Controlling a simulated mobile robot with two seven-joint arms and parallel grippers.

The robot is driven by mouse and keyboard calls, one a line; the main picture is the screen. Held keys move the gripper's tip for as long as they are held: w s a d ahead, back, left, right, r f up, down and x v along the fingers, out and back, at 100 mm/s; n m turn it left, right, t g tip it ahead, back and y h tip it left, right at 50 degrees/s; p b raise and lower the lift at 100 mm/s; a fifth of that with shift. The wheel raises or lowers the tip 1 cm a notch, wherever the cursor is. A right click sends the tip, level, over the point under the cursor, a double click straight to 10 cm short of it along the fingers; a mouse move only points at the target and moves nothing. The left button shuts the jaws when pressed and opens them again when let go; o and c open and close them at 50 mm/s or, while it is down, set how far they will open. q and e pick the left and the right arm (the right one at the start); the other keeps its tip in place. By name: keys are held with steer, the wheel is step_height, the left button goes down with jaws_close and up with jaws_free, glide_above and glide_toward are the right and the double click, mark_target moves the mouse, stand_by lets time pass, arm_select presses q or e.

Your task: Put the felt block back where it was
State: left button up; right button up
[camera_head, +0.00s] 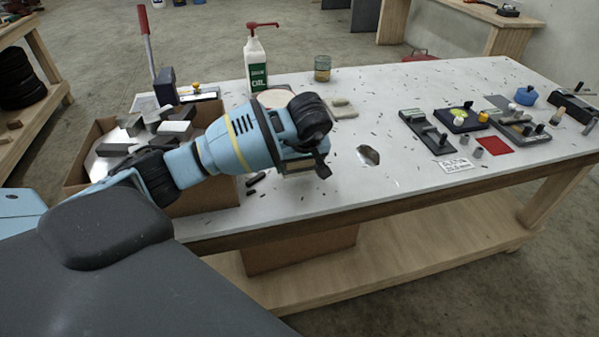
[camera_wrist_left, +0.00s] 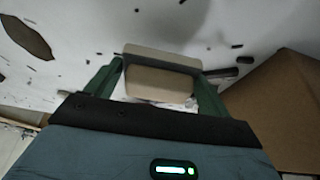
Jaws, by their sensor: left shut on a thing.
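The beige felt block (camera_wrist_left: 158,84) is between the two green fingers of my left gripper (camera_wrist_left: 160,72) in the left wrist view. The fingers press on its two ends. In the head view my left gripper (camera_head: 306,164) is over the front part of the workbench (camera_head: 330,197), right of the cardboard box. The block is mostly hidden there by the gripper. The wrist view shows the speckled white bench top behind the block; I cannot tell whether the block touches it. My right gripper is not in view.
The cardboard box (camera_head: 75,172) of metal offcuts is close on the left. An oil bottle (camera_head: 257,66), a glass jar (camera_head: 322,68) and a folded beige cloth-like piece (camera_head: 343,108) are behind. A dark spot (camera_head: 368,155) lies right. Fixtures (camera_head: 428,132) stand farther right.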

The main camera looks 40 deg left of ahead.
mark_target(300, 170)
arm_select(q)
steer(key=shift+f, duration=1.7)
steer(key=shift+f, duration=0.15)
steer(key=o, duration=1)
steer(key=shift+c, duration=0.2)
steer(key=shift+s+d+r, duration=0.1)
steer(key=shift+r, duration=0.35)
steer(key=p+v, duration=0.1)
steer(key=v, duration=1)
steer(key=shift+r, duration=0.1)
